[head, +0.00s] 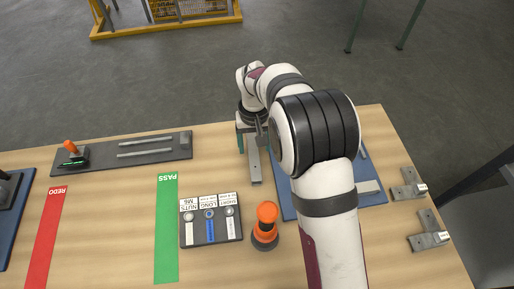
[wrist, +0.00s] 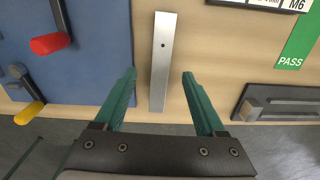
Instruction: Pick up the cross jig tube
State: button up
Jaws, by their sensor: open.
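A grey metal square tube, seemingly the cross jig tube (head: 255,168), lies on the wooden table beside the blue board. In the wrist view the tube (wrist: 162,50) runs lengthwise between my fingers, with a small dark hole in its face. My gripper (head: 248,136) is open over the tube's far end. Its two green fingers (wrist: 159,74) stand on either side of the tube, apart from it in the picture. Their height above the table is hard to tell. My arm hides part of the blue board in the head view.
The blue board (head: 285,203) with red and yellow handled clamps (wrist: 48,44) is close beside the tube. A labelled parts tray (head: 211,240) and an orange-topped bottle (head: 265,235) stand nearer. A dark fixture plate (head: 100,157) lies left; metal brackets (head: 430,236) lie right.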

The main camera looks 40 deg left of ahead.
aim_at(255, 161)
jog(key=f, duration=0.6)
jog(key=shift+s+d+f, duration=0.15)
jog(key=shift+s+f, duration=0.15)
jog(key=shift+f, duration=0.1)
grip_shut()
